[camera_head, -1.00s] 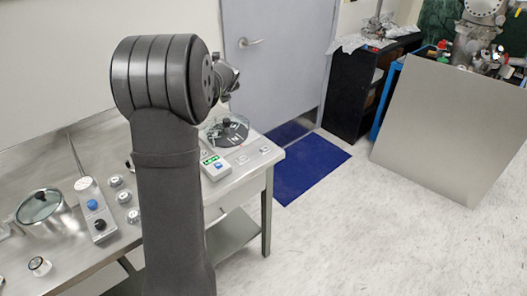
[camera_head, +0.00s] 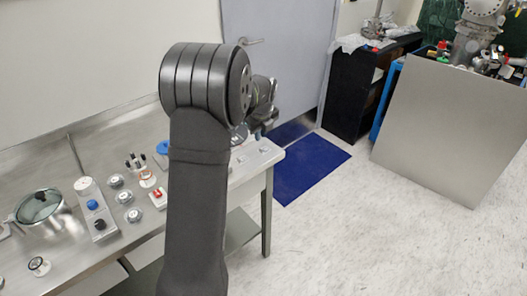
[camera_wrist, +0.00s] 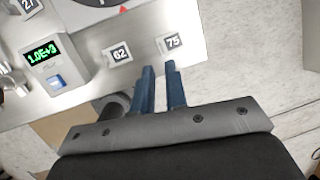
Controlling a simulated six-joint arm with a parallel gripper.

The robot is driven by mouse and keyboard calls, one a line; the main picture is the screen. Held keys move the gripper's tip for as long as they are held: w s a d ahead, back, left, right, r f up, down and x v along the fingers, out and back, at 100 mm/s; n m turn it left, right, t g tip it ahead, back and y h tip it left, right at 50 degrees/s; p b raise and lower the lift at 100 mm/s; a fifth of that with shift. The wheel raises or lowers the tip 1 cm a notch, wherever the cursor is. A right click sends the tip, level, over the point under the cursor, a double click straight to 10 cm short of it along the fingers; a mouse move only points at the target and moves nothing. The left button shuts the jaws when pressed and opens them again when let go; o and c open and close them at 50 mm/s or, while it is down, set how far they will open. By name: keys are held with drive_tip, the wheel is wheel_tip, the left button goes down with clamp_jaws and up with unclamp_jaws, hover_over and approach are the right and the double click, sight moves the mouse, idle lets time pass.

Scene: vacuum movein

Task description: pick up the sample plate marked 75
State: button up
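The sample plate marked 75 (camera_wrist: 172,43) is a small pale tile with a dark number label, lying flat near the table's edge in the wrist view. A similar plate marked 62 (camera_wrist: 118,53) lies to its left. My gripper (camera_wrist: 159,67) has two blue fingers standing apart with nothing between them. In the picture the fingertips point toward the plate marked 75, just below it and slightly left. No contact shows. In the head view, my arm hides part of the table, and the plate numbers are too small to read.
A readout box with a green display (camera_wrist: 43,56) stands left of the plates. A round dark-topped device (camera_wrist: 88,3) is at the top edge. The metal table (camera_head: 100,262) holds a glass-lidded pot (camera_head: 40,208) and several small parts. Floor lies beyond the table's edge.

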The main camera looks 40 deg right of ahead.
sight(260, 149)
drive_tip(key=x, duration=0.8)
drive_tip(key=shift+s+f, duration=0.1)
drive_tip(key=shift+f, duration=0.05)
clamp_jaws()
